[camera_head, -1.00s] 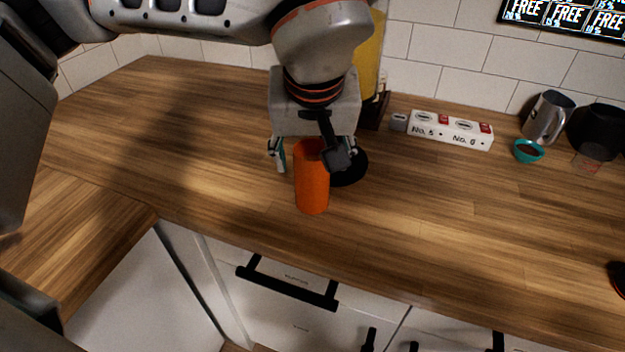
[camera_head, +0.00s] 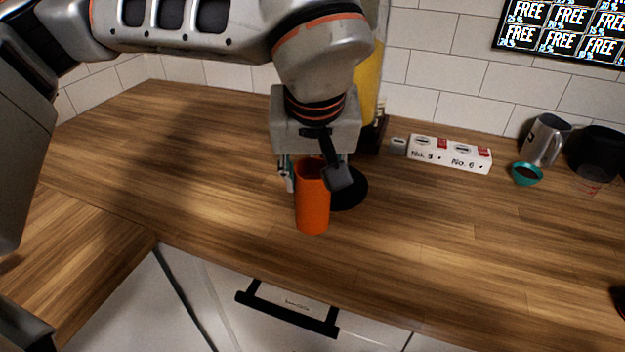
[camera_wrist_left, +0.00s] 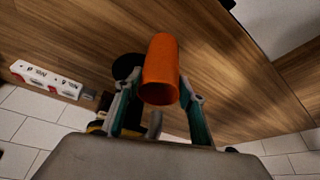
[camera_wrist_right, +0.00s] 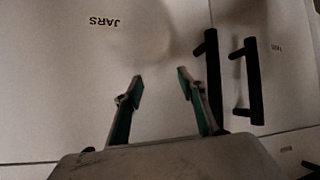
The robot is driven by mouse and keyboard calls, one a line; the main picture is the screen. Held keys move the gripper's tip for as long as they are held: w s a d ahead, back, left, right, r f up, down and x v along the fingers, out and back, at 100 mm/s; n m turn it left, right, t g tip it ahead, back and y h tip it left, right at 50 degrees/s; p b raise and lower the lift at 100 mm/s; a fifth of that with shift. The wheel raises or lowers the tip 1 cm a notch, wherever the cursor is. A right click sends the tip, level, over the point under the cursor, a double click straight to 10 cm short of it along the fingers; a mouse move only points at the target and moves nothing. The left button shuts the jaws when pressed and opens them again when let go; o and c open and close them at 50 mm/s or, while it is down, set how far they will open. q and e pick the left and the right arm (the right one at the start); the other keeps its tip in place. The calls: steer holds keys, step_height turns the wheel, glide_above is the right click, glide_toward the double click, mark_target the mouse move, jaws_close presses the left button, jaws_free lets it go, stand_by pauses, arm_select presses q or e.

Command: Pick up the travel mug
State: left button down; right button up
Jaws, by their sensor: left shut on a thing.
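The orange travel mug (camera_head: 313,205) stands upright on the wooden counter near its front edge, with its open top up. My left gripper (camera_head: 318,178) reaches down over it, with its fingers on either side of the mug near the top. The left wrist view shows the mug (camera_wrist_left: 161,72) between the two fingertips, and the gripper is shut on it. Its far side is partly hidden by the gripper. My right gripper (camera_wrist_right: 157,82) is open and empty, facing pale cabinet fronts.
A dark round object (camera_head: 350,192) lies just behind the mug. A white numbered holder (camera_head: 450,153), a teal cup (camera_head: 526,174) and a steel pitcher (camera_head: 545,140) stand to the right. The counter left of the mug is clear.

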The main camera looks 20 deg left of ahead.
arm_select(q)
steer(key=s+d, duration=0.3)
steer(key=s, duration=0.5)
steer(key=s+d, duration=0.3)
steer(key=s, duration=0.5)
steer(key=shift+s+d+r, duration=0.15)
steer(key=shift+s, duration=0.2)
